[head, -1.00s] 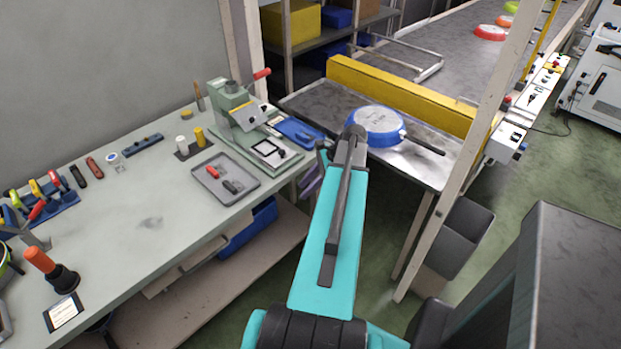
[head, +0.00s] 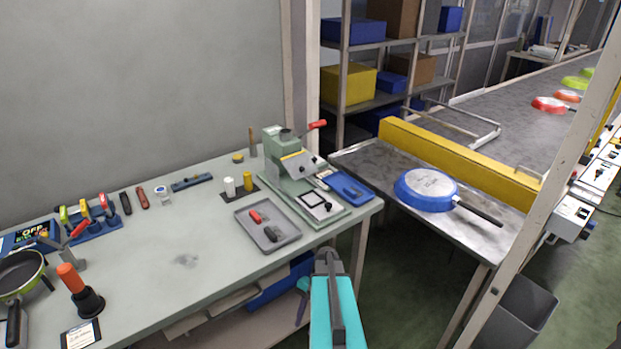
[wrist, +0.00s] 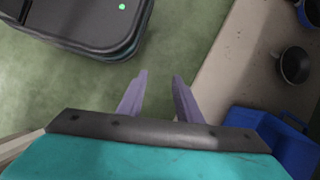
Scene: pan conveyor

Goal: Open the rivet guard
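A green rivet press (head: 275,158) with a red-tipped lever stands on the workbench near its right end. A grey guard plate (head: 303,164) with a yellow edge sits tilted on its front, above the base with a black-framed square. I take this plate to be the rivet guard; it looks lowered, but I cannot tell for sure. My gripper (wrist: 158,82) shows two purple fingers spread apart with nothing between them, over the floor beside the bench. In the head view my arm hides most of it, below and in front of the bench edge, apart from the press.
A grey tray (head: 283,226) with small parts and a blue tray (head: 345,186) flank the press. A blue pan (head: 425,190) lies upside down on the metal table to the right, beside a yellow barrier (head: 450,160). A blue bin (wrist: 285,140) sits on the bench's lower shelf.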

